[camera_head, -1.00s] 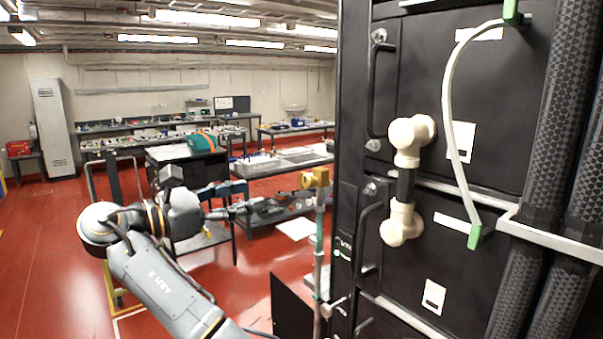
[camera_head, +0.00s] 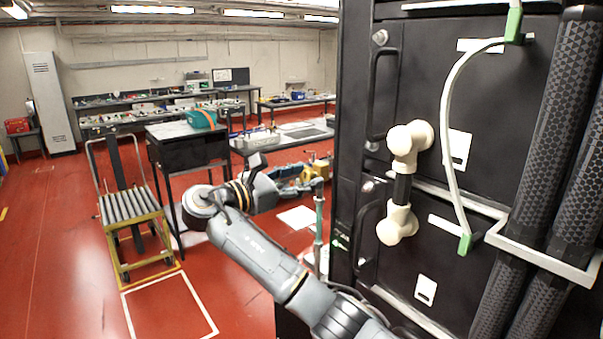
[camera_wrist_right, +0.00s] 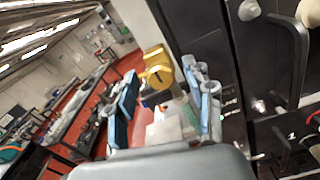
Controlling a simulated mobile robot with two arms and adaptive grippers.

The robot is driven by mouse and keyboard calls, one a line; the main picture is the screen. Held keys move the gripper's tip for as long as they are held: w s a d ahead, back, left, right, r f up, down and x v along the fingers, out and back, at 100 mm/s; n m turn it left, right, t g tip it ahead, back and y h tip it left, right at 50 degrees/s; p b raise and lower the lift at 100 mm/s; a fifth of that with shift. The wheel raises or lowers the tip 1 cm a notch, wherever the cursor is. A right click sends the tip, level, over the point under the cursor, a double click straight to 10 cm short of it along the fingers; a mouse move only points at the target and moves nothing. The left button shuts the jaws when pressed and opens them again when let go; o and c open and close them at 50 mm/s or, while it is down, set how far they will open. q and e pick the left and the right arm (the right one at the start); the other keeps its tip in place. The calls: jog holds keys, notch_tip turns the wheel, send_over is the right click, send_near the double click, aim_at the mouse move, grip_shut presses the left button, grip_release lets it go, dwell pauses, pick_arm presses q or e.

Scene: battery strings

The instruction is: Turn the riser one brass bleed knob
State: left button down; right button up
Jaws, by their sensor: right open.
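The brass bleed knob (camera_head: 321,169) sits on top of a thin upright riser pipe (camera_head: 319,215), just left of the black cabinet in the head view. In the right wrist view the brass piece (camera_wrist_right: 157,66) shows ahead, in the gap between the fingertips. My right gripper (camera_head: 303,180) is open and empty, with blue-padded fingers at the knob's left side. In the wrist view its fingers (camera_wrist_right: 158,78) stand wide apart on either side of the brass. I cannot tell whether they touch it. The lower part of the knob is partly hidden by the gripper. My left gripper is out of view.
A tall black cabinet (camera_head: 440,85) with handles and thick dark hoses (camera_head: 550,150) stands close on the right. A cream jointed fitting (camera_head: 402,185) sticks out from it. A roller cart (camera_head: 135,207) and workbenches (camera_head: 190,148) stand behind left. Red floor is open at left.

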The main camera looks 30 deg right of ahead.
grip_shut()
dwell(0.3)
